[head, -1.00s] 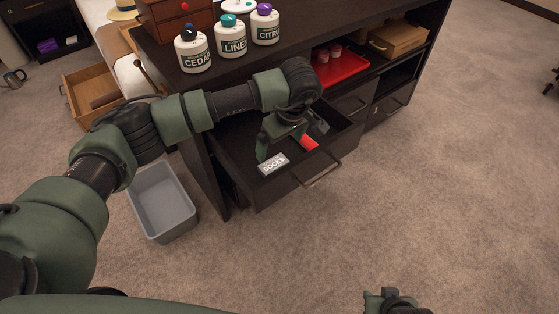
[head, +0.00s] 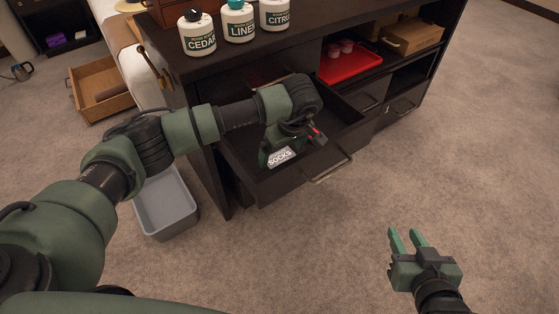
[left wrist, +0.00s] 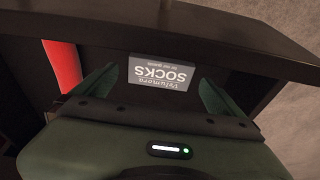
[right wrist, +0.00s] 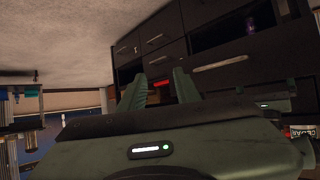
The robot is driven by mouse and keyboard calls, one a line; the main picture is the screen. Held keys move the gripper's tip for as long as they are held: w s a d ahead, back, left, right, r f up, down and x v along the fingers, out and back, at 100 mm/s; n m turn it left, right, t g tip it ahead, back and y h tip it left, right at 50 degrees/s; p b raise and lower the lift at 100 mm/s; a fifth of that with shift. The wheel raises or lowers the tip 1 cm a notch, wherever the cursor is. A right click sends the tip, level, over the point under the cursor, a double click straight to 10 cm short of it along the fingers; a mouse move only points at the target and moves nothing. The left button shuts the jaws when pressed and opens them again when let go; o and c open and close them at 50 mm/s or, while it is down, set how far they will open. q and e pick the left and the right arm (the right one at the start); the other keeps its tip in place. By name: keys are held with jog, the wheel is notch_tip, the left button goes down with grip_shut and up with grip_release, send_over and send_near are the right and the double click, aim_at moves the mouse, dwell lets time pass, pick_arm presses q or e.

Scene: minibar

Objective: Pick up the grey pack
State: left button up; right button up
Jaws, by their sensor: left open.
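The grey pack (head: 282,157), labelled SOCKS, lies in the open dark drawer (head: 262,197). It also shows in the left wrist view (left wrist: 160,75), between the two fingers and a little beyond them. My left gripper (head: 283,146) is inside the drawer, close over the pack, its fingers partly hidden by the wrist. In the left wrist view it is open (left wrist: 155,88), a finger on either side of the pack. I cannot tell whether they touch it. My right gripper (head: 408,240) is open and empty over the carpet, away from the drawer.
A red item (left wrist: 63,68) lies in the drawer beside the pack. The drawer front and handle (head: 331,171) stand out from the cabinet. Labelled bottles (head: 239,22) stand on top. A red tray (head: 350,66) is on a shelf; a grey bin (head: 166,207) is on the floor.

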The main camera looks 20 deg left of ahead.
aim_at(279, 160)
pick_arm(q)
jog(key=shift+x, duration=1.05)
jog(key=shift+w+a+f, duration=0.1)
jog(key=shift+f, duration=0.1)
pick_arm(e)
jog(key=w+r+t, duration=0.1)
jog(key=w+a+r, duration=0.1)
jog(key=r, duration=0.1)
jog(key=shift+t+y, duration=0.3)
jog(key=shift+t, duration=0.1)
pick_arm(q)
jog(key=c, duration=1.3)
pick_arm(e)
jog(key=shift+f, duration=0.1)
pick_arm(q)
jog(key=shift+o, duration=0.2)
jog(key=shift+r, duration=0.1)
